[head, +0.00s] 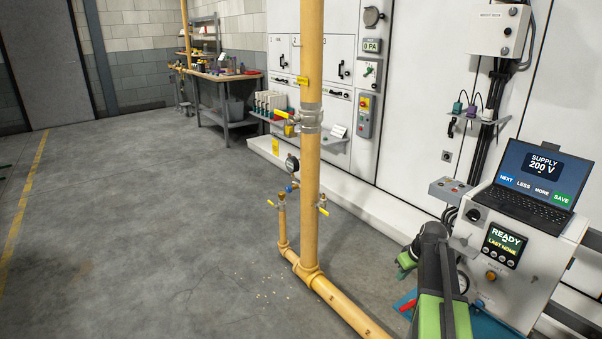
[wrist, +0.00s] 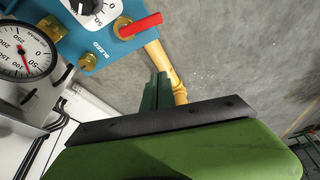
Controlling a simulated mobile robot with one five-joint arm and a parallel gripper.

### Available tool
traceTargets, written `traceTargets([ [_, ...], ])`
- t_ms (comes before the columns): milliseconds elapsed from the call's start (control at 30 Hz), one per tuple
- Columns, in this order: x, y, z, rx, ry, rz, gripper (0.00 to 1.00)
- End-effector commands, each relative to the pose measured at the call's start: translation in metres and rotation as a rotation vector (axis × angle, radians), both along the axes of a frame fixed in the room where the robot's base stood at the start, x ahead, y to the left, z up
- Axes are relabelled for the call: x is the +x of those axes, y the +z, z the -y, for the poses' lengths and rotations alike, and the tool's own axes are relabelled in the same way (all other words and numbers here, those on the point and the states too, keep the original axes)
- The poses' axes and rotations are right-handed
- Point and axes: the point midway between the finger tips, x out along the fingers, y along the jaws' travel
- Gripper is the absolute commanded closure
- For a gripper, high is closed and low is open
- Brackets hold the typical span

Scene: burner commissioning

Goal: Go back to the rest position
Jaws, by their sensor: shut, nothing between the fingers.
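My gripper (wrist: 160,82) shows in the wrist view as dark green fingers, closed together and empty. A black-edged green part of my arm fills the lower part of that view. In the head view my green and dark arm stands at the lower right, in front of the test unit (head: 535,262). The arm hides part of that unit's left side. No marker of a rest position shows.
A yellow pipe (head: 312,150) rises left of my arm, with a floor run (head: 340,305). A laptop (head: 533,185) sits on the test unit. The wrist view shows a blue panel (wrist: 105,50), red lever (wrist: 140,26) and gauge (wrist: 24,54). Open floor (head: 150,220) lies left.

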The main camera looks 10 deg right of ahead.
Motion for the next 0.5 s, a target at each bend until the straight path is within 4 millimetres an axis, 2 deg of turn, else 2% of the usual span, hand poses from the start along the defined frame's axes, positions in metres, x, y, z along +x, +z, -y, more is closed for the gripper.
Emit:
traceTargets([
  [67,0.016,0.000,-0.047,0.000,0.069,0.000,1.00],
  [100,0.019,0.000,-0.079,-0.001,0.112,-0.001,1.00],
  [167,0.017,-0.001,-0.129,-0.011,0.183,-0.011,1.00],
  [200,0.011,-0.002,-0.159,-0.015,0.216,-0.024,1.00],
  [300,-0.013,-0.005,-0.221,-0.021,0.251,-0.071,1.00],
  [400,-0.044,-0.008,-0.266,-0.027,0.235,-0.128,1.00],
  [500,-0.084,-0.011,-0.297,-0.038,0.166,-0.197,1.00],
])
